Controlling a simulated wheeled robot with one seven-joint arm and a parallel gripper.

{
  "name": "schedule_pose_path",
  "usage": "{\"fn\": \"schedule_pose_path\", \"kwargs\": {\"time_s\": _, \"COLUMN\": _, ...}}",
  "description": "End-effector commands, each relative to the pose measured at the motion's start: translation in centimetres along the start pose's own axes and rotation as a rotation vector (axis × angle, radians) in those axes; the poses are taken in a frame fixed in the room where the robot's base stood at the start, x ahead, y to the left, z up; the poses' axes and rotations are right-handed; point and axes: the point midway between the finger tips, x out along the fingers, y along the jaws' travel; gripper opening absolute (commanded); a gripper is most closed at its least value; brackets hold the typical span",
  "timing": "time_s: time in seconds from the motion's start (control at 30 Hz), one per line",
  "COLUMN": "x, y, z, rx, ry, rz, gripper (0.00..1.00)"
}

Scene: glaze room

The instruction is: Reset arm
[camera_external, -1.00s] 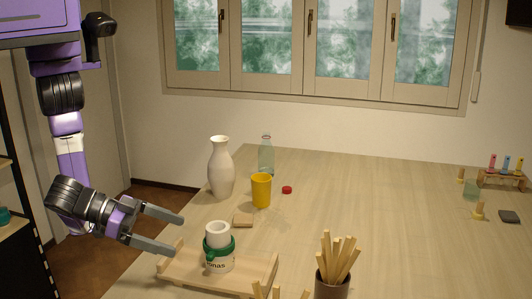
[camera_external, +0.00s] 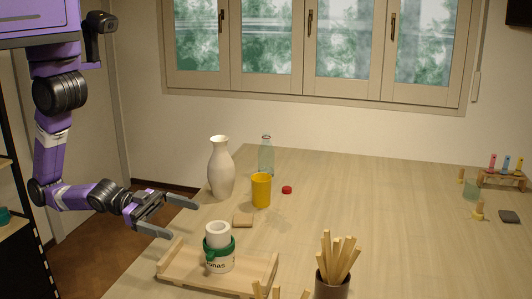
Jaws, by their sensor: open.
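My gripper (camera_external: 184,217) is open and empty, with its two fingers pointing right. It is in the air at the left side of the table (camera_external: 400,235), in front of the white vase (camera_external: 221,172) and up and left of the wooden tray (camera_external: 178,268). My arm hangs down at the left of the view and bends at the elbow toward the table.
A yellow cup (camera_external: 261,190), glass bottle (camera_external: 266,156), red cap (camera_external: 287,190) and small wooden block (camera_external: 243,220) stand near the vase. A dark pot (camera_external: 332,287) of wooden sticks is at the front. A test-tube rack (camera_external: 502,181) is far right. The table's middle right is clear.

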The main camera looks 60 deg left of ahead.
Motion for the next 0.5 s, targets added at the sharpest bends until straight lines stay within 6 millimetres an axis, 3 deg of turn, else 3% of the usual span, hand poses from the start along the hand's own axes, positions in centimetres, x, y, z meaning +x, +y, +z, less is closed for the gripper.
{"fn": "schedule_pose_path", "kwargs": {"time_s": 0.03, "x": -1.7, "y": -2.2, "z": 1.0, "rx": -0.010, "ry": -0.007, "rz": -0.044, "gripper": 1.00}}
{"fn": "schedule_pose_path", "kwargs": {"time_s": 0.2, "x": -7.6, "y": -8.2, "z": 2.7, "rx": -0.048, "ry": -0.002, "rz": -0.203, "gripper": 1.00}}
{"fn": "schedule_pose_path", "kwargs": {"time_s": 0.4, "x": -16.0, "y": -13.6, "z": 4.3, "rx": -0.101, "ry": -0.040, "rz": -0.444, "gripper": 1.00}}
{"fn": "schedule_pose_path", "kwargs": {"time_s": 0.5, "x": -20.5, "y": -15.1, "z": 5.2, "rx": -0.138, "ry": -0.086, "rz": -0.576, "gripper": 1.00}}
